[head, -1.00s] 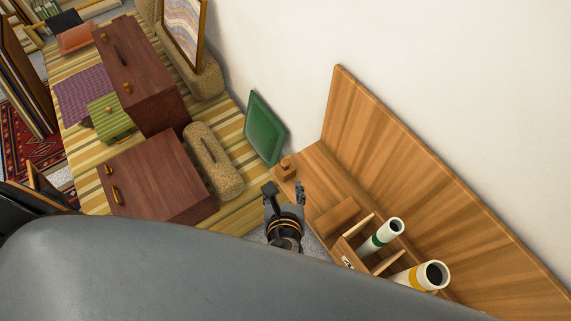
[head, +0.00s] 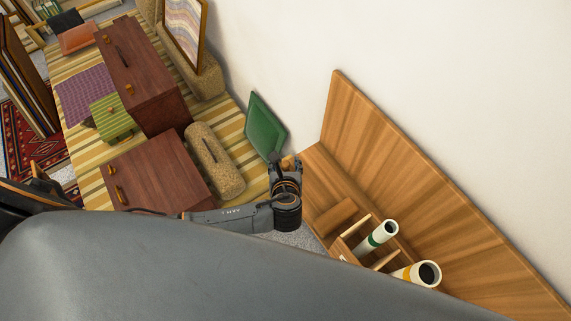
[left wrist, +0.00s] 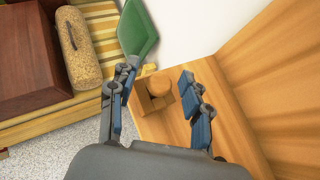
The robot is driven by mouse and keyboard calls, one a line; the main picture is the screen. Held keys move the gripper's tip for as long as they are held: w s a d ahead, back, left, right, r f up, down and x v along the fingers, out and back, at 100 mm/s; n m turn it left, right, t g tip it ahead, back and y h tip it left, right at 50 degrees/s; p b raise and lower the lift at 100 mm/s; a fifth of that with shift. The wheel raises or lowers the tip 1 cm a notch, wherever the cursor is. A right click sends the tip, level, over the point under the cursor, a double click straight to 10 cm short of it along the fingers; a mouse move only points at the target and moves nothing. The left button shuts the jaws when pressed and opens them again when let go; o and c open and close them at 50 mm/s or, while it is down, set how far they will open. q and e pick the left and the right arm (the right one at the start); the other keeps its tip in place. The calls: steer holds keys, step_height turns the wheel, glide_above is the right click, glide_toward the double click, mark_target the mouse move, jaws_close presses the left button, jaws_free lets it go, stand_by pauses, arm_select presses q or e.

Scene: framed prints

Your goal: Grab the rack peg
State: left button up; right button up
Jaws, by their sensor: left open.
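The rack peg looks to be a short round wooden knob on a small wooden block (left wrist: 158,84) at the near end of the wooden rack (left wrist: 170,128). In the left wrist view it lies between my open fingers, with no visible contact. In the head view the peg (head: 289,162) is partly hidden behind my left gripper (head: 284,160), which is over that end of the rack (head: 337,178). My right gripper is not in view.
A green panel (head: 265,126) leans on the wall beside the rack end. White tubes (head: 376,238) stand among the rack's dividers. A cork-like roll (head: 214,162) and dark red cabinets (head: 150,175) stand left on a striped surface.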

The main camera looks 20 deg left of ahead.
arm_select(q)
steer(key=shift+w+f, duration=0.1)
steer(key=shift+w, duration=0.05)
steer(key=c, duration=0.9)
steer(key=shift+c, duration=0.2)
